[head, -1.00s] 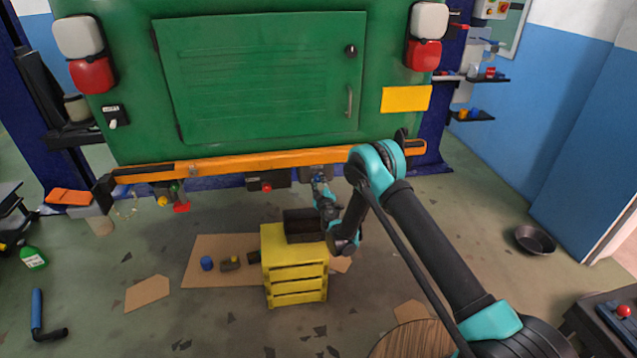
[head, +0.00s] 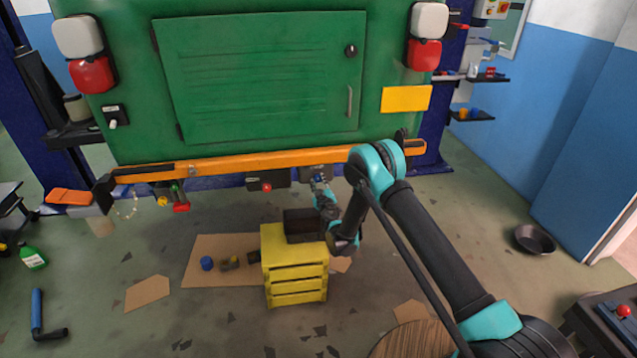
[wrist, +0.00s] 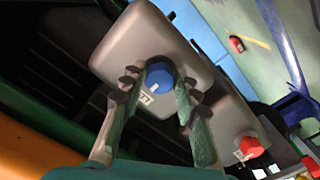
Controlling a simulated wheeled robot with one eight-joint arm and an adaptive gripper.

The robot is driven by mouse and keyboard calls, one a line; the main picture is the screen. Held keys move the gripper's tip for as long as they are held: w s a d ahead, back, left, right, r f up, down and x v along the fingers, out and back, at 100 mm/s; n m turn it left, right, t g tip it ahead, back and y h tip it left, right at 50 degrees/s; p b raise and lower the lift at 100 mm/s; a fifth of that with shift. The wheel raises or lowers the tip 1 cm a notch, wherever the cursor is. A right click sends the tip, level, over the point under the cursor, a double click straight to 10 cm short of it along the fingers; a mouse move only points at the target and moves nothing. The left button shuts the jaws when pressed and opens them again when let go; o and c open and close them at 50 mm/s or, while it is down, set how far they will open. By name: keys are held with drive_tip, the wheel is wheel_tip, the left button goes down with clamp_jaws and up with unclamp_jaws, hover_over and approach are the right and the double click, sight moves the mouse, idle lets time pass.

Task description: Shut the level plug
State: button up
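In the wrist view a round blue plug (wrist: 160,74) sits on the face of a grey housing (wrist: 118,57). In the head view my gripper (head: 319,182) reaches up under the vehicle's orange bumper (head: 235,161), and the plug is hardly visible there.
A yellow crate (head: 295,279) with a dark box (head: 300,225) on top stands under my arm. Cardboard (head: 207,247) with small parts lies left of it. A black pan (head: 534,240) lies at right.

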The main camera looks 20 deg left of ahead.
drive_tip(key=o, duration=0.3)
